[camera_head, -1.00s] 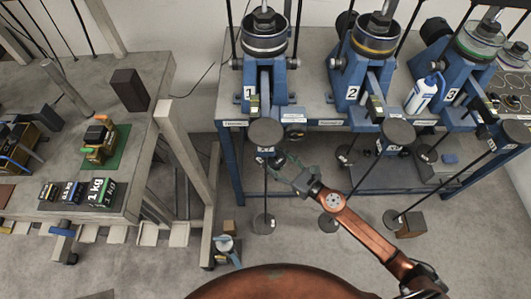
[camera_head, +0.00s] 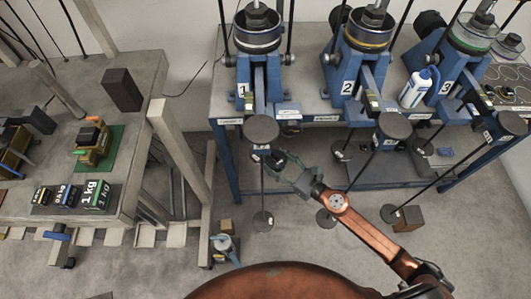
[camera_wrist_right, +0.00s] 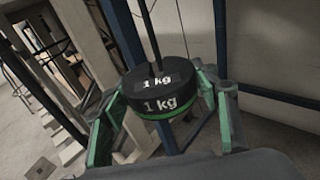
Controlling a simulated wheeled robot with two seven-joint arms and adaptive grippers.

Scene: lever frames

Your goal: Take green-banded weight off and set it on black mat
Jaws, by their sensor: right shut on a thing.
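The green-banded weight (camera_wrist_right: 158,98) is a black disc marked 1 kg with a green stripe round its lower edge. In the right wrist view it sits between the green-edged fingers of my right gripper (camera_wrist_right: 160,120), which is shut on it. A thin rod rises from the middle of the weight. In the head view my right gripper (camera_head: 283,168) is beside the hanging rod under lever 1, and the weight is small and dark there. The dark mat (camera_head: 45,209) lies on the left table, with several labelled black pieces on it. My left gripper is not in view.
Blue lever frames 1 (camera_head: 243,92), 2 (camera_head: 347,90) and 3 (camera_head: 446,90) stand on the back bench. The left table's post (camera_head: 180,150) stands between that table and the bench. A green mat (camera_head: 112,150) bears a small device. A dark block (camera_head: 122,90) stands behind it.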

